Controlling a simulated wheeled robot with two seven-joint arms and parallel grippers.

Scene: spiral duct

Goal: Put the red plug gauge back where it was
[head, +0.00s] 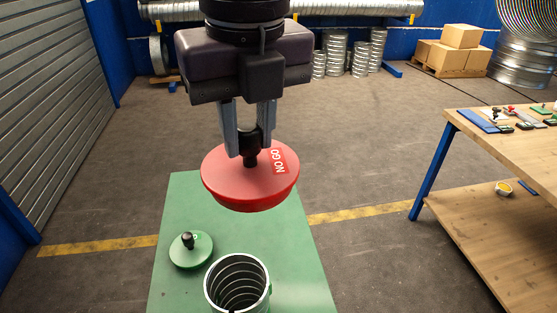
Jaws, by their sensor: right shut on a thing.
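The red plug gauge (235,184) is a round red disc with a "NO GO" label and a black knob on top. My right gripper (250,150) is shut on the black knob and holds the gauge in the air, roughly level, in the middle of the head view. Below it is a green table (190,205). A green plug gauge (190,252) with a black knob rests on that table at the left. An open spiral duct piece (237,285) stands at the table's near part. My left gripper is not in view.
Cardboard boxes (452,48) and duct rings stand at the back. The floor between is clear.

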